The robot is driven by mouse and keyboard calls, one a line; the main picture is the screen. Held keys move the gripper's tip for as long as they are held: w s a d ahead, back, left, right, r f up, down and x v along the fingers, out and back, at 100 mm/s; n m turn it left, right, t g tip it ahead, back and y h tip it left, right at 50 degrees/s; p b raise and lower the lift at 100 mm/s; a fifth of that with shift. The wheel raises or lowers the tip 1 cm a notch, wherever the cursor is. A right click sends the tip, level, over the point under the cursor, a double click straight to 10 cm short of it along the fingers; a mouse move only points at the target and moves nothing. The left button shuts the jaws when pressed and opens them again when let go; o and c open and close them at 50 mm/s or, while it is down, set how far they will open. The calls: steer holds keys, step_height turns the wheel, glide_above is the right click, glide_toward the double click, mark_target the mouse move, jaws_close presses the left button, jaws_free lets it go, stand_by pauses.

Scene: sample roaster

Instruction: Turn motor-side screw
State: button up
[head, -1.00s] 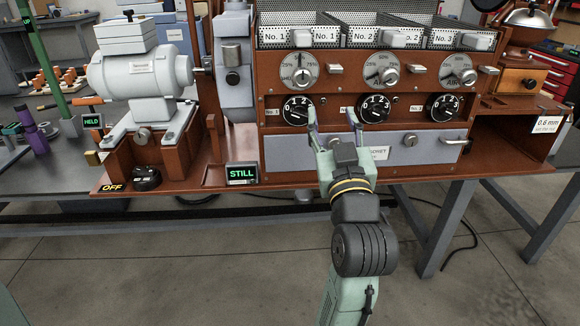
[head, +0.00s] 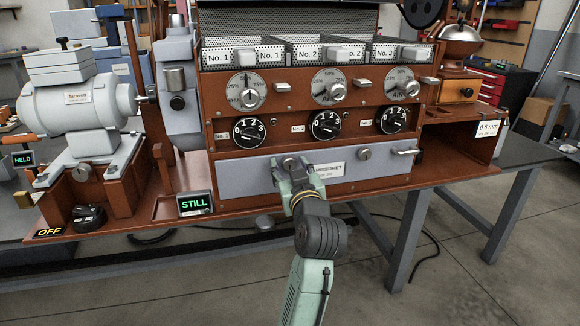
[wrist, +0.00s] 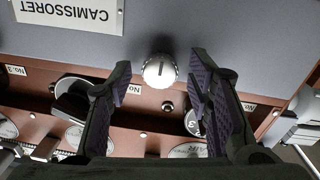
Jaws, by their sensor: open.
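The motor-side screw (wrist: 159,70) is a round silver knob with a dark slot, on the grey front panel left of the CAMISSORET label. The slot looks upright in the upside-down wrist view. In the head view, the screw (head: 290,162) is partly behind my gripper (head: 291,170). My gripper also shows in the wrist view (wrist: 161,76), open, with one fingertip on each side of the screw and gaps between. How deep the fingertips reach around it I cannot tell. A second screw (head: 364,154) sits right of the label.
Dark selector dials (head: 326,125) stand out just above the panel. A drawer handle (head: 406,152) is at its right end. The STILL display (head: 195,203) and the motor (head: 80,103) stand to the left. The space below the panel's shelf edge is open.

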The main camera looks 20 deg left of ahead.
steer(key=shift+w+a, duration=0.15)
steer(key=shift+w, duration=0.1)
steer(key=shift+c, duration=0.5)
jaws_close()
